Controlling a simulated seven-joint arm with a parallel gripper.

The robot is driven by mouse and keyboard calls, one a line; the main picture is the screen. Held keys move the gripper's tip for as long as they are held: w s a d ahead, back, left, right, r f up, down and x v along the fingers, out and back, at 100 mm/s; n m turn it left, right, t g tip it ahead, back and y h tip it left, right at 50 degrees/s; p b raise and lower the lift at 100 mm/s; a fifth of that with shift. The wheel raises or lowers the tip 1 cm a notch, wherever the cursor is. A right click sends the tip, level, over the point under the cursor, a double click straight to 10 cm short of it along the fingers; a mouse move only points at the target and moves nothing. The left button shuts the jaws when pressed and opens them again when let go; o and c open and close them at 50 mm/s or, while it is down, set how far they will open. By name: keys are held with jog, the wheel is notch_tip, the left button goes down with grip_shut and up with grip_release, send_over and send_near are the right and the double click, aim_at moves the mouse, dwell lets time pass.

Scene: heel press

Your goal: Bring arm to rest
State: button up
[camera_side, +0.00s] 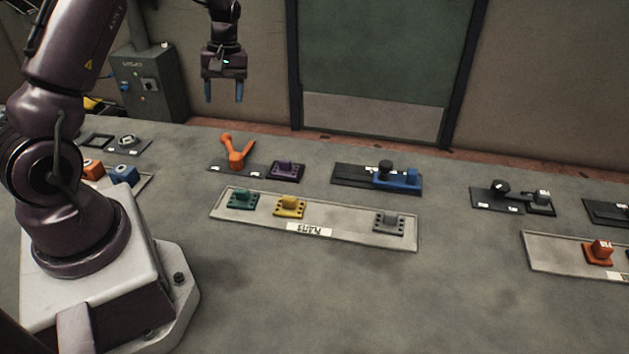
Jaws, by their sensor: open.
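My gripper (223,92) hangs in the upper left part of the side view, fingers pointing down. Its two blue fingers are apart with nothing between them. It is well above the table (330,300) and touches nothing.
A labelled tray (350,234) holds a green (242,200), a yellow (290,207) and a grey plate (389,223). Behind it are an orange forked piece (237,155), a purple plate (286,170) and a blue block (400,178). Another tray with an orange block (599,252) is at right. The front table is clear.

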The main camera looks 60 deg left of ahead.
jog(key=s+d+r+m+t, duration=0.2)
jog(key=s+d+r+m, duration=0.2)
jog(key=d, duration=0.5)
jog(key=s+d+r+m+t, duration=0.3)
jog(key=s+d+r+m, duration=0.1)
jog(key=d+r, duration=0.4)
jog(key=s+d+r+m+t, duration=0.2)
jog(key=s+d+r+m, duration=0.2)
jog(key=d, duration=0.6)
notch_tip(320, 180, up, 3)
jog(key=m, duration=0.2)
jog(key=shift+d+f+m+t+y, duration=0.2)
jog(key=shift+m+t+y, duration=0.1)
jog(key=shift+t, duration=0.1)
